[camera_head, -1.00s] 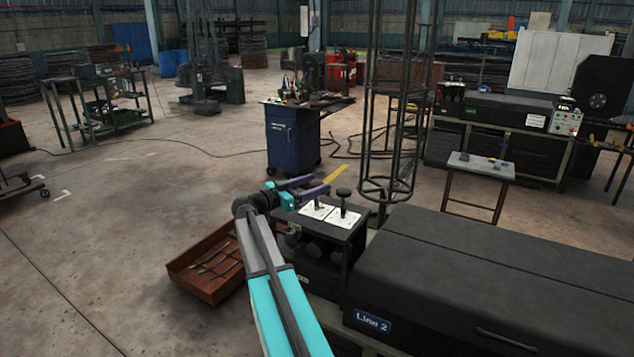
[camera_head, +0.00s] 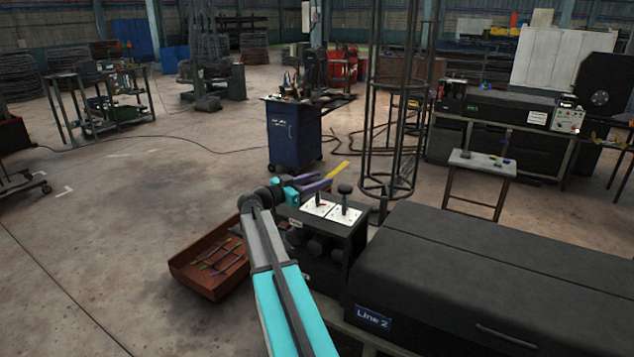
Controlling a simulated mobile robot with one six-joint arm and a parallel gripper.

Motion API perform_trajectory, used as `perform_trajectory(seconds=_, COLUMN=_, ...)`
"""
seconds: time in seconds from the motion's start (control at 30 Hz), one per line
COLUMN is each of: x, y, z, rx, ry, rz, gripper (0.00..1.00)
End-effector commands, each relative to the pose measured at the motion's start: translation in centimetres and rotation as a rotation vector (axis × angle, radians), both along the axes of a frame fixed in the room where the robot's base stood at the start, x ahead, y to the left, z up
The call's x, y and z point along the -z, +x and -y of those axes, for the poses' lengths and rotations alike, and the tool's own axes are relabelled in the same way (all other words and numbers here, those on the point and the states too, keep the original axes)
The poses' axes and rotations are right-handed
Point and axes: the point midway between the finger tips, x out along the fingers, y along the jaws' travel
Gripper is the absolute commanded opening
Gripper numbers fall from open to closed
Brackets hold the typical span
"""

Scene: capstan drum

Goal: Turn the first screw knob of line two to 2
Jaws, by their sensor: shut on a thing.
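The line two machine carries a small dark stand with two white dial plates. The first screw knob (camera_head: 318,197) rises from the left plate (camera_head: 310,210); its top is hidden behind my gripper's purple fingers. A small red mark shows by its stem, but the dial figures are too small to read. My gripper (camera_head: 318,187) reaches in from the left and is shut on this knob's head. The second knob (camera_head: 345,189), with a round black head, stands free on the right plate (camera_head: 346,214), close beside my fingertips.
The long dark machine cover (camera_head: 480,265) with the "Line 2" sign (camera_head: 373,318) fills the lower right. A brown tray (camera_head: 196,279) with rods lies on the floor at left. A wire cage column (camera_head: 388,186) and blue cabinet (camera_head: 295,135) stand behind.

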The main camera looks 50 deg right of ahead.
Motion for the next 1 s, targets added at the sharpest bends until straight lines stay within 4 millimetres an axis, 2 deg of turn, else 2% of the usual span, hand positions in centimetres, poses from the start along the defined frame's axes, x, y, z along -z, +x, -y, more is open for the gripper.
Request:
perform_trajectory(seconds=0.37, x=0.37, y=-0.33, z=0.12, rx=-0.065, ry=0.002, rz=0.001, gripper=0.18)
perform_trajectory(seconds=1.0, x=0.47, y=-0.5, z=0.28, rx=-0.33, ry=0.001, rz=0.0, gripper=0.18)
